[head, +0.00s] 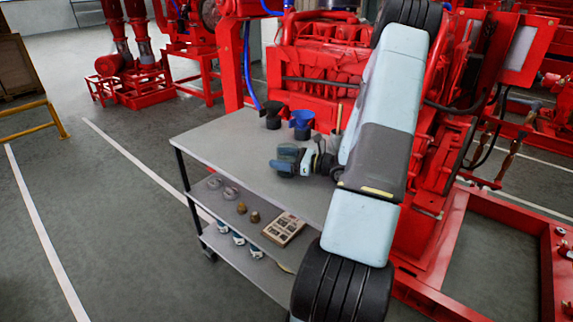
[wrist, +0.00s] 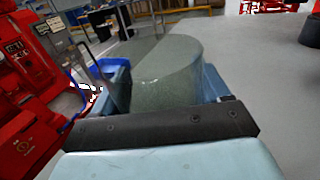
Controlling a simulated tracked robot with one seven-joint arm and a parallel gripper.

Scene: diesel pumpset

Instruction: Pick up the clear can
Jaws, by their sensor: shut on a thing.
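The clear can shows in the wrist view as a see-through, grey-green cylinder (wrist: 165,72) between the two blue fingers. My gripper (wrist: 160,88) is shut on it, with a finger along each side.
A black funnel-like container (head: 272,121) and a blue one (head: 301,128) stand behind my gripper on the cart top. The lower shelves hold small brass parts (head: 242,208) and a boxed set (head: 284,229). The red engine (head: 325,70) rises behind. The cart's left top is clear.

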